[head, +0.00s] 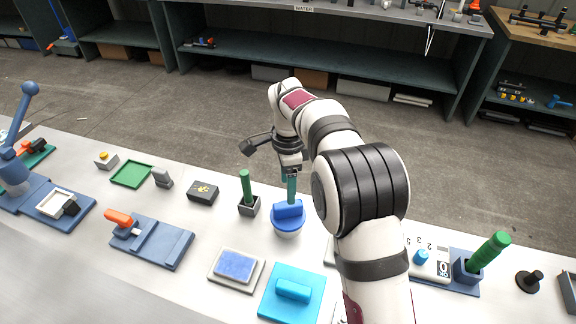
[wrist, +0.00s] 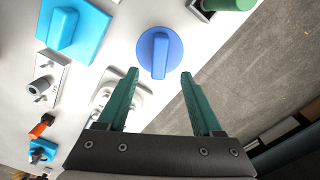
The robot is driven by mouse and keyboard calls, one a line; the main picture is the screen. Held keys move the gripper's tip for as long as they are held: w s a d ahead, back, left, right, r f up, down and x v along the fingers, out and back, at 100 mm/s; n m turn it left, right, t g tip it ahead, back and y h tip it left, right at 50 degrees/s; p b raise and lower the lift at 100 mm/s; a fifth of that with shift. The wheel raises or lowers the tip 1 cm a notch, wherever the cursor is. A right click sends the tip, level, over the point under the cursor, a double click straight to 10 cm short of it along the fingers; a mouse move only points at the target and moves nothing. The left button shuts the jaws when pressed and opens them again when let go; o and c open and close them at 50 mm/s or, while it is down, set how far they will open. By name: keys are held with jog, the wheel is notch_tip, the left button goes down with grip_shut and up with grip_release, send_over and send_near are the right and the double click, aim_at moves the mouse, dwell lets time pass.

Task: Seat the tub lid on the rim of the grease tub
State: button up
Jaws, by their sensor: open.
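The blue tub lid (head: 289,214) has a raised bar grip and sits on top of the white grease tub (head: 287,234). It looks about level, but I cannot tell whether it is fully down on the rim. In the wrist view the lid (wrist: 160,43) shows as a blue disc with its bar pointing toward my gripper, and it hides most of the tub. My gripper (wrist: 160,75) is open and empty, with its green fingers apart on either side of the bar's line. In the head view my gripper (head: 290,190) is just above and behind the lid.
A green-handled tool in a grey holder (head: 249,208) stands just left of the tub. A cyan block with a grip (head: 292,291) and a blue pad on a grey tray (head: 236,266) lie in front. A white fitting (wrist: 125,97) is partly behind one finger.

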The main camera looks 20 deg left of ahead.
notch_tip(320, 180, up, 8)
jog(key=shift+f, duration=0.15)
dwell(0.3)
jog(key=s+d+r+n+y, duration=0.1)
jog(key=s+d+r+n, duration=0.1)
jog(key=s+d, duration=0.7)
jog(key=s+d+r+n, duration=0.2)
jog(key=s+d+r, duration=0.1)
jog(key=s+d, duration=0.55)
jog(key=s+d+f+n, duration=0.1)
jog(key=s+d+f, duration=0.1)
jog(key=s, duration=0.4)
jog(key=s+d+f+n, duration=0.1)
jog(key=s+d+f, duration=0.1)
jog(key=s, duration=0.4)
jog(key=shift+s+f+y, duration=0.35)
jog(key=shift+f+y, duration=0.05)
jog(key=shift+f, duration=0.5)
